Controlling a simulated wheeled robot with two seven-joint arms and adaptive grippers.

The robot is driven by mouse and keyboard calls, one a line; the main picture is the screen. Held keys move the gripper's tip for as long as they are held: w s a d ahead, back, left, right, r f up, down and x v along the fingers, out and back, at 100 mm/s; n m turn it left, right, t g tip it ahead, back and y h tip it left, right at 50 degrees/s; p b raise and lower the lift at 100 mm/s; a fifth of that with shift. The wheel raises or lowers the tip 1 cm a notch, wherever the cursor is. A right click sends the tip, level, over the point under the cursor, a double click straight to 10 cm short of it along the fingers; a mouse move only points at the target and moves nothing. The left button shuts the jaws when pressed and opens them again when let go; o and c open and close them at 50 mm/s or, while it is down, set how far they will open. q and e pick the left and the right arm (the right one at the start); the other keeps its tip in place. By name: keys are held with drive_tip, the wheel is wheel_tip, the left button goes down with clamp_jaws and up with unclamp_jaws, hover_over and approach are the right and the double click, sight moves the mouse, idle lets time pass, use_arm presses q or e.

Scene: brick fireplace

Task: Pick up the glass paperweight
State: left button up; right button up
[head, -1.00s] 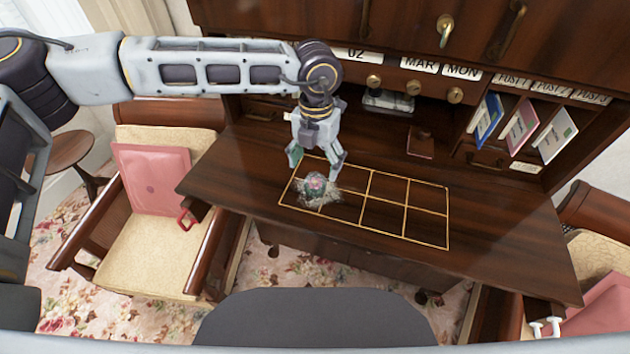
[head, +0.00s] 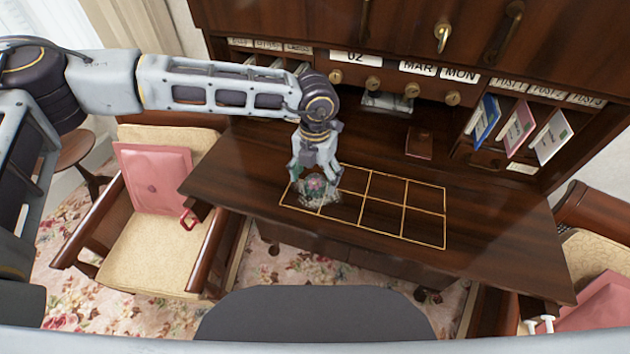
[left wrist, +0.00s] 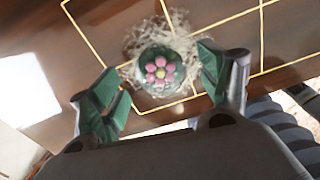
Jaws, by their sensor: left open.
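The glass paperweight (head: 318,188) is a clear dome with a pink flower inside, resting on the desk at the left end of the gold-lined grid (head: 383,204). In the left wrist view the paperweight (left wrist: 160,70) shows its pink petals, yellow centre and green surround, with bright light patterns around it. My left gripper (head: 315,178) is open and points down over the paperweight. In the left wrist view its green-padded fingertips (left wrist: 160,78) stand on either side of the paperweight, with a gap at each side. My right gripper is not in view.
The wooden desk (head: 500,240) is clear to the right of the grid. A small brown box (head: 419,144) stands at the back. Coloured folders (head: 519,128) stand in the right cubbies. A chair with a pink cushion (head: 155,178) is at the left.

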sight(315, 177)
use_arm(q)
drive_tip(key=shift+f, duration=1.15)
drive_tip(key=shift+c, duration=0.2)
drive_tip(key=c, duration=1.3)
drive_tip(key=shift+o, duration=0.2)
drive_tip(key=shift+r, duration=0.15)
wheel_tip(315, 177, up, 8)
drive_tip(key=shift+r+b, duration=0.25)
drive_tip(key=shift+b, duration=0.65)
drive_tip(key=shift+r, duration=0.65)
